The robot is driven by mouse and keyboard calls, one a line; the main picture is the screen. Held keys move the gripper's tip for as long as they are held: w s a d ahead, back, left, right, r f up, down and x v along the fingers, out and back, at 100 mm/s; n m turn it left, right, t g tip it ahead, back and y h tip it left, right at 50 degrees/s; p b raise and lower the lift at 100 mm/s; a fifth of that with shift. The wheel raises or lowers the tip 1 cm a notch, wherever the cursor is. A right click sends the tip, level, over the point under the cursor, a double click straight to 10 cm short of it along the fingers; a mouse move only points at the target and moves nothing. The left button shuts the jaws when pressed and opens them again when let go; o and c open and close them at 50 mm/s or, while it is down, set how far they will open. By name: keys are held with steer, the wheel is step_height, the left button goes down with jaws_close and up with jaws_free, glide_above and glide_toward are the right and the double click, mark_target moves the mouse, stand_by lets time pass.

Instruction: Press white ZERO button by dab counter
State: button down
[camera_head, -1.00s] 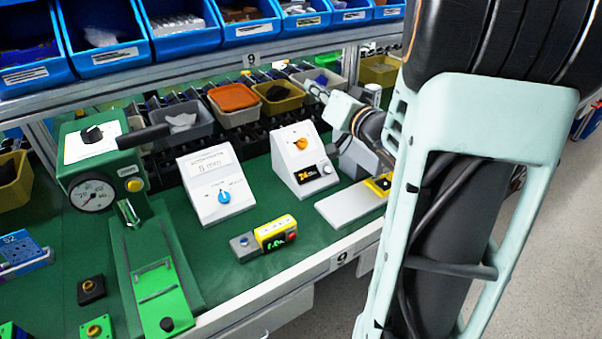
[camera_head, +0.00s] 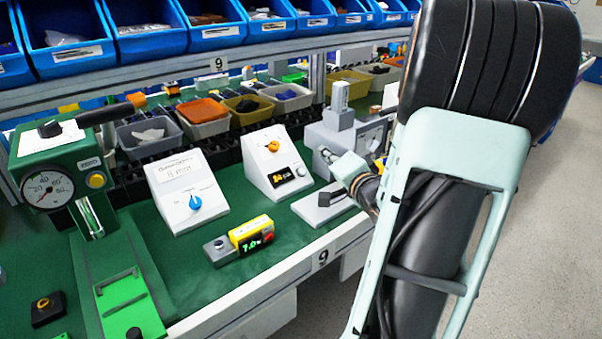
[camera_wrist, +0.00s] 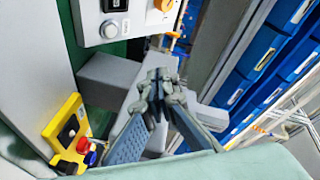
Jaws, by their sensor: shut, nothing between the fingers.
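A white sloped box (camera_head: 272,160) with an orange knob and a small orange-lit display stands on the green bench. I take it to be the dab counter. A small pale round button (camera_head: 301,171) sits right of its display. In the wrist view the box face (camera_wrist: 100,8) is at the top left, with its white button (camera_wrist: 110,29) below the display. Its lettering is too small to read. My gripper (camera_wrist: 160,78) is shut and empty, below and right of the box, apart from the button. In the head view my gripper (camera_head: 328,156) is right of the box, partly unclear against grey parts.
A grey machine (camera_head: 345,135) stands close behind my gripper. A yellow panel (camera_wrist: 70,130) with black, blue and red buttons lies left of it in the wrist view. A white dial box (camera_head: 187,190), yellow display unit (camera_head: 250,232) and green press (camera_head: 60,180) stand left.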

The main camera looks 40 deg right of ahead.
mark_target(302, 171)
steer(key=w+f+b, duration=0.1)
steer(key=f+b, duration=0.1)
steer(key=w+f+b, duration=0.1)
steer(key=w+b, duration=0.1)
steer(key=w+f+b, duration=0.1)
steer(key=f+b, duration=0.1)
steer(key=b, duration=0.1)
steer(key=shift+w+a+f, duration=0.25)
steer(key=shift+f, duration=0.05)
steer(key=shift+w+f+b, duration=0.35)
steer(key=shift+w+f, duration=0.2)
steer(key=shift+w, duration=0.05)
steer(key=shift+f, duration=0.1)
stand_by(0.8)
steer(key=shift+w+f, duration=0.25)
steer(key=shift+w+f, duration=0.3)
steer(key=shift+f, duration=0.05)
stand_by(1.0)
steer(key=shift+r, duration=0.1)
steer(key=shift+s+r+p, duration=0.55)
steer(key=shift+p, duration=0.1)
